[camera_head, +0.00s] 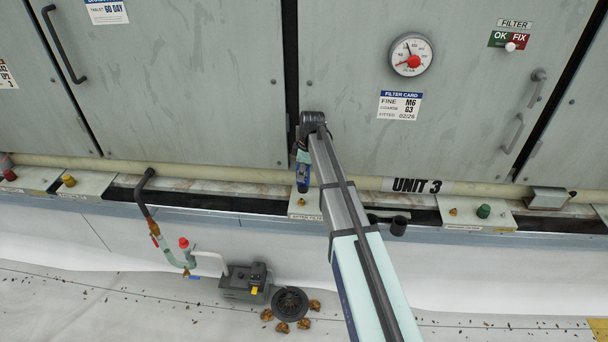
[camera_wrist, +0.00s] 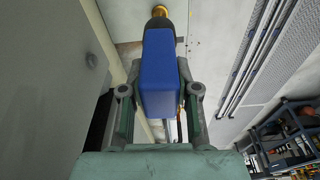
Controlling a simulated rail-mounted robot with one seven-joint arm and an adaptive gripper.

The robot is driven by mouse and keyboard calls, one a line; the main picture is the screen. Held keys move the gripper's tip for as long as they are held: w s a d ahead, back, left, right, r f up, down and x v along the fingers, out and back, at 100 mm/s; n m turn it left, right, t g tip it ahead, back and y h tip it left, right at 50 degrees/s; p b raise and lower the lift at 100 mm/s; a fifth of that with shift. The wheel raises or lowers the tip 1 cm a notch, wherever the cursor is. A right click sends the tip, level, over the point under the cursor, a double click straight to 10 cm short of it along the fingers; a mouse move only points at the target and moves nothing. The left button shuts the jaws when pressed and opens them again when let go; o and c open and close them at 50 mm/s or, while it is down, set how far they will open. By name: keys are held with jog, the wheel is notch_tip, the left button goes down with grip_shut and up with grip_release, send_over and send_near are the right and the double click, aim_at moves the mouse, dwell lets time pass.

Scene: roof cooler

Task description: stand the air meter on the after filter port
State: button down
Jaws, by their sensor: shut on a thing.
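The air meter (camera_head: 303,174) is a blue block with a dark end. My gripper (camera_head: 304,152) is shut on it in front of the cabinet, above the ledge. In the wrist view, the blue meter (camera_wrist: 160,85) sits between the two fingers of my gripper (camera_wrist: 160,100), and its dark neck points away. A brass fitting (camera_wrist: 159,11) shows just past the neck. The after filter port's pale block (camera_head: 308,209), with a partly readable label, lies on the ledge just below the meter. My arm hides its right side. I cannot tell whether the meter touches the port.
The cabinet has a dial gauge (camera_head: 410,55) and a filter card (camera_head: 399,105). A pipe with red and blue handles (camera_head: 184,254) and a grey pump (camera_head: 244,283) are at lower left.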

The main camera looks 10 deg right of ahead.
aim_at(300, 187)
jog(key=shift+w+a+f+n, duration=0.1)
jog(key=shift+a+n, duration=0.2)
jog(key=shift+a, duration=0.15)
jog(key=shift+d+f+b, duration=0.1)
jog(key=shift+f+b, duration=0.85)
jog(key=shift+f, duration=0.95)
jog(key=shift+f, duration=0.2)
jog(key=shift+f, duration=0.35)
jog(key=shift+f+b, duration=0.35)
jog(key=shift+f, duration=0.35)
jog(key=shift+f+b, duration=0.35)
jog(key=shift+f, duration=0.1)
jog(key=c, duration=0.8)
grip_release()
